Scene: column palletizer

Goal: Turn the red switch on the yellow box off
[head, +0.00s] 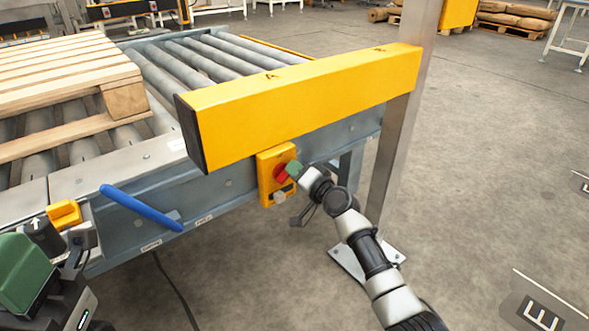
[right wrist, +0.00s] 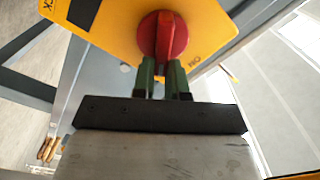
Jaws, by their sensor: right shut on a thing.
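The yellow box (head: 265,182) is mounted on the side of the roller conveyor, below a long yellow beam. Its red switch (head: 281,175) is partly hidden by my right gripper (head: 292,169) in the head view. In the right wrist view the box (right wrist: 115,20) fills the top and the round red switch (right wrist: 162,30) faces me. The green fingers of my right gripper (right wrist: 162,75) are shut on the switch's raised handle, one on each side. An "ON" label shows right of the knob. Green and black parts of my left arm show at the lower left, away from the box.
The yellow beam (head: 300,98) juts out just above the box and meets a grey post (head: 400,140). A blue lever (head: 142,208) sticks out from the conveyor frame (head: 215,190) on the left. A wooden pallet (head: 60,70) lies on the rollers.

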